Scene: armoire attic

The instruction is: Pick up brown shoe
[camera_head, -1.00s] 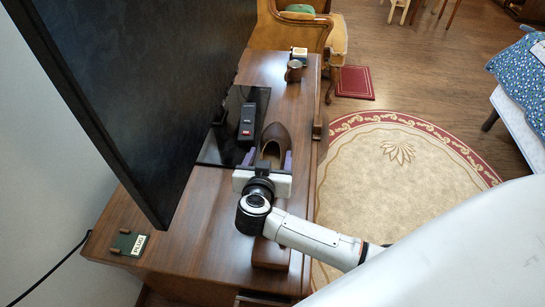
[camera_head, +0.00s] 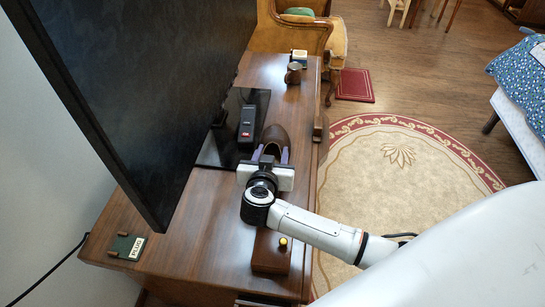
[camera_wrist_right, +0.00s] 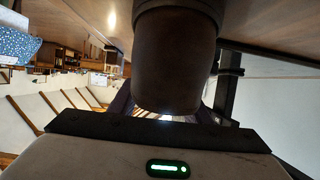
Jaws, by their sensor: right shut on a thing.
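The brown shoe (camera_head: 275,135) stands on the wooden cabinet top beside the screen's base, toe pointing away. My right gripper (camera_head: 271,154) is shut on the shoe, its purple fingers at either side of it; the white palm hides part of the near end. In the right wrist view the shoe (camera_wrist_right: 175,60) fills the top middle as a dark brown shape between the fingers. I cannot tell whether it is clear of the cabinet. My left gripper is not in view.
A large black screen (camera_head: 130,90) stands along the left, with a dark device (camera_head: 247,122) on its base. A wooden box with a yellow knob (camera_head: 270,255) is near my right arm. A brown cup (camera_head: 293,74) and small box (camera_head: 299,56) stand at the back.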

